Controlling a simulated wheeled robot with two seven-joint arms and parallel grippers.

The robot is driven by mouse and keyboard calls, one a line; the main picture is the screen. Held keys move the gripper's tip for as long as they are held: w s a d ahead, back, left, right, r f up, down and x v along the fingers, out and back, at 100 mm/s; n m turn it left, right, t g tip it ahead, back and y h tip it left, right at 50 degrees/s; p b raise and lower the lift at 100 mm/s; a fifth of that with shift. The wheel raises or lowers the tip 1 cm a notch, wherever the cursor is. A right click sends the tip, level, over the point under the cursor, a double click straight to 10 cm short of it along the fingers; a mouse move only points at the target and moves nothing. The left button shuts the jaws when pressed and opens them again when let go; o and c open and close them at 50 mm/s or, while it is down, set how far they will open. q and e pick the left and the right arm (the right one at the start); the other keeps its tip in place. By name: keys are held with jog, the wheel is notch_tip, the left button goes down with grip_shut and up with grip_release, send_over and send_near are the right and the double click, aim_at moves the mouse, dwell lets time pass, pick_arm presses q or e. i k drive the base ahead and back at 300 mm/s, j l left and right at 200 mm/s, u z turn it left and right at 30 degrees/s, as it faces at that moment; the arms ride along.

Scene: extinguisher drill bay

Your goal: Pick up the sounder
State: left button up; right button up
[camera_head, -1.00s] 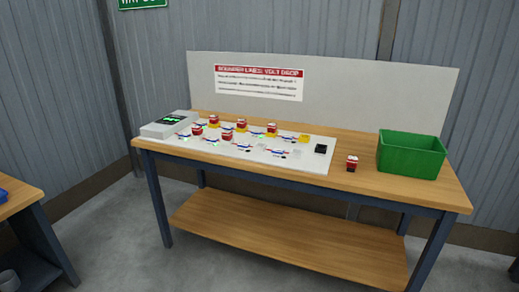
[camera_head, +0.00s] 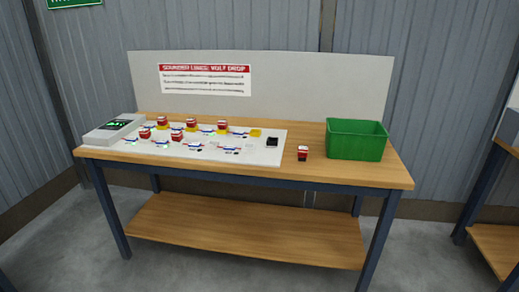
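A small red sounder with a white top and dark base (camera_head: 303,153) stands alone on the bare wooden tabletop, between the white board and the green bin. Several similar red and white sounders, one of them at the board's back row (camera_head: 191,124), sit on the white board (camera_head: 262,157) at the left half of the table. Neither of my grippers is in view.
The green bin (camera_head: 356,146) stands at the table's right end. A grey box with a green display (camera_head: 113,128) is at the left end. A backboard with a sign (camera_head: 205,79) rises behind the table (camera_head: 330,172). Another bench (camera_head: 497,240) is at the right. Floor in front is clear.

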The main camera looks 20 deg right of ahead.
aim_at(303, 150)
jog(key=i+j+z, duration=0.1)
jog(key=z, duration=0.3)
jog(key=i+j+z, duration=0.15)
jog(key=z, duration=0.3)
